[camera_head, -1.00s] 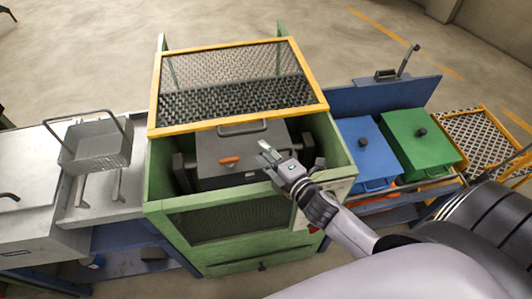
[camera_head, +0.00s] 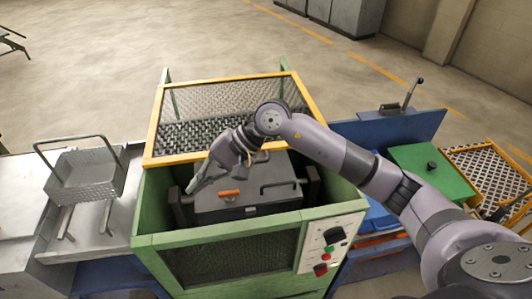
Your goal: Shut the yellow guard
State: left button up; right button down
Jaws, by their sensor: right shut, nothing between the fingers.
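The yellow guard (camera_head: 153,126), a yellow frame with wire mesh, stands raised at the back of the green furnace housing (camera_head: 146,215). The housing's top is open. Inside is a dark grey box (camera_head: 245,203) with an orange handle. My right arm reaches across from the right and hides part of the guard's lower front bar. My right gripper (camera_head: 192,188) is shut and empty, pointing down-left over the left part of the opening, in front of that bar. Whether it touches anything is not clear. My left gripper is not in view.
A control panel (camera_head: 312,258) with buttons is on the housing's front right. A wire basket (camera_head: 88,178) stands on the metal bench at left. A green-lidded bin (camera_head: 424,168) and a blue bin, mostly hidden by my arm, are at right. Open floor lies behind.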

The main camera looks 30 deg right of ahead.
jog(key=w+d+r+n+t+h+b, duration=0.1)
jog(key=w+d+r+n+h, duration=0.3)
jog(key=d, duration=0.6)
jog(key=w+d+f+t+h+b, duration=0.1)
jog(key=w+d+h, duration=0.2)
jog(key=d+h, duration=0.55)
pick_arm(q)
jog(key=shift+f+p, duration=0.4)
jog(key=shift+p, duration=0.55)
pick_arm(e)
jog(key=w+d+f+y, duration=0.2)
jog(key=w+f, duration=0.1)
jog(key=f, duration=0.5)
jog(key=shift+d+f, duration=0.3)
jog(key=shift+f, duration=0.1)
